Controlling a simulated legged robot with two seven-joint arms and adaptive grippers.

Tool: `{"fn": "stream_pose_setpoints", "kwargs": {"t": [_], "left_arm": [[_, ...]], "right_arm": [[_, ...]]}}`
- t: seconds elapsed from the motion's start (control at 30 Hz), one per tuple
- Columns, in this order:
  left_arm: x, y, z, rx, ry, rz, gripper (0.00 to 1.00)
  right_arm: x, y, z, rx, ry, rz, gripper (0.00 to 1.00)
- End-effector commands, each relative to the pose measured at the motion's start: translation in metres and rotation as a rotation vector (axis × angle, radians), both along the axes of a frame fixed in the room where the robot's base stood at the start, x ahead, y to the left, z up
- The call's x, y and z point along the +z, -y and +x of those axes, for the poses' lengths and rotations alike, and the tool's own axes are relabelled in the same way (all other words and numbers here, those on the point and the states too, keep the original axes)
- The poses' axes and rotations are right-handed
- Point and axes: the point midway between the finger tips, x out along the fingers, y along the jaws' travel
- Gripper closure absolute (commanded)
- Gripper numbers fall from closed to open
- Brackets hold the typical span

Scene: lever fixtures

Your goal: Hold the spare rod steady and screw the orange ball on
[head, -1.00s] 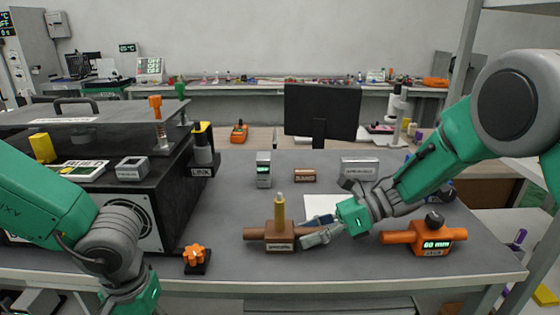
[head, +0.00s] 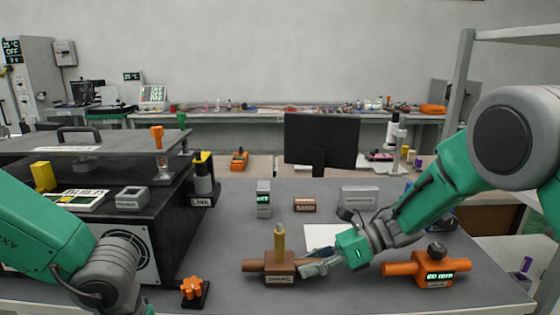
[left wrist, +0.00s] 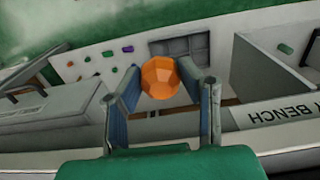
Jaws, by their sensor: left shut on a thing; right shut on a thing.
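The spare rod (head: 280,241) is a brass-coloured rod standing upright in a brown block (head: 279,269) with a label, near the front of the bench. My right gripper (head: 311,268) is at the block's right side, low beside the rod, and is shut on the block; its exact contact is small to see. The orange ball (left wrist: 160,77) is faceted and sits between the fingertips of my left gripper (left wrist: 161,90) in the left wrist view. That gripper is shut on the ball. In the head view it is below the frame's lower edge, apart from the rod.
An orange fixture reading 60 mm (head: 433,274) stands right of the block. An orange knob (head: 193,288) is at the front left. A large black box (head: 155,230) fills the left side. A monitor (head: 321,140) stands behind.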

Motion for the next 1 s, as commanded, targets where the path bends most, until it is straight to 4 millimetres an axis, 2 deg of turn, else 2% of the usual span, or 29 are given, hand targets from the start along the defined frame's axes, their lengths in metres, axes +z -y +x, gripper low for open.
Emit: {"fn": "stream_pose_setpoints", "kwargs": {"t": [0.77,0.87,0.97,1.0], "left_arm": [[0.000,0.002,0.000,-0.003,0.000,0.000,0.97],[0.003,0.013,0.001,-0.018,0.001,0.002,0.97],[0.010,0.040,0.001,-0.054,0.002,0.004,0.97],[0.014,0.055,0.001,-0.072,0.002,0.005,0.97]], "right_arm": [[0.000,0.000,0.000,0.000,0.000,-0.001,1.00],[0.000,0.000,0.000,0.000,0.000,-0.001,1.00],[0.000,0.000,0.000,0.000,0.000,0.000,1.00],[0.000,0.001,0.000,0.000,0.000,0.000,1.00]]}}
